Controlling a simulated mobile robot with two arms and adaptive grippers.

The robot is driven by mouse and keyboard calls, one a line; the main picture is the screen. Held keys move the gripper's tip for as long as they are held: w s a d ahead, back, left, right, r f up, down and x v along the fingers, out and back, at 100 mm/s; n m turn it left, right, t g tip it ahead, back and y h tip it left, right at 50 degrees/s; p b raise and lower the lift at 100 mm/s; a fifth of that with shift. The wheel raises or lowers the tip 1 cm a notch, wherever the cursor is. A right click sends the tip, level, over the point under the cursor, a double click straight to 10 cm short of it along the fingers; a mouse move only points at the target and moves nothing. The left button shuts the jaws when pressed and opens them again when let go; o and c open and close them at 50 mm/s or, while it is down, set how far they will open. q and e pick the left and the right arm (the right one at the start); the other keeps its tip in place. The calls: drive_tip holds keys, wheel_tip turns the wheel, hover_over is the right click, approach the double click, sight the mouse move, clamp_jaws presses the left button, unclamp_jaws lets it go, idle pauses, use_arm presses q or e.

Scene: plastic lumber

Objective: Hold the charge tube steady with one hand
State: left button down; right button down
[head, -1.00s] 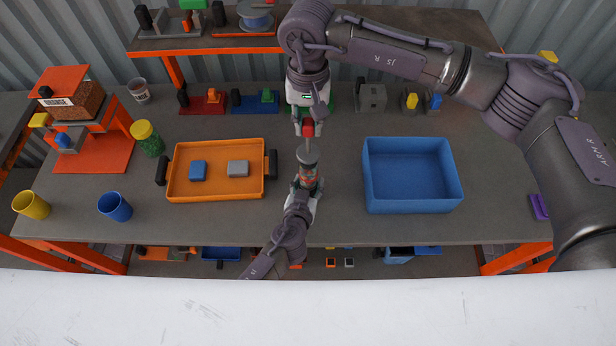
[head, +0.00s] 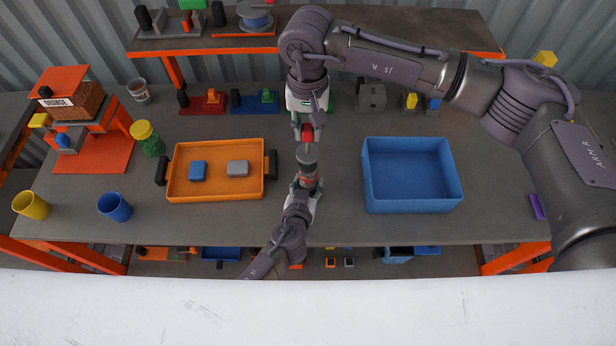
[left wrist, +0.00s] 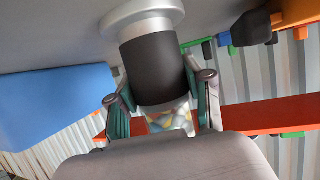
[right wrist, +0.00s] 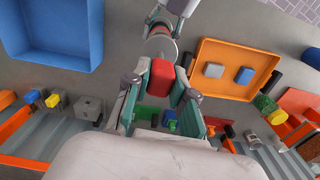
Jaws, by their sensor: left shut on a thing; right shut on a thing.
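The charge tube (head: 307,155) has a grey body and a wider rim. My left gripper (head: 307,184) is shut on it above the middle of the table. In the left wrist view the tube (left wrist: 155,65) shows a dark band, a pale flange and coloured bits in its clear part (left wrist: 172,121) between the fingers. My right gripper (head: 307,130) is shut on a red handle (right wrist: 161,76), just beyond the tube's rim. In the right wrist view the handle lines up with the tube (right wrist: 160,43). Any rod between them is mostly hidden.
An orange tray (head: 215,195) with a blue and a grey block lies left of the tube. An empty blue bin (head: 411,202) stands to the right. Cups (head: 115,207), a green jar (head: 147,139) and a shelf (head: 400,38) are further out.

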drive_tip(key=shift+f, duration=0.45)
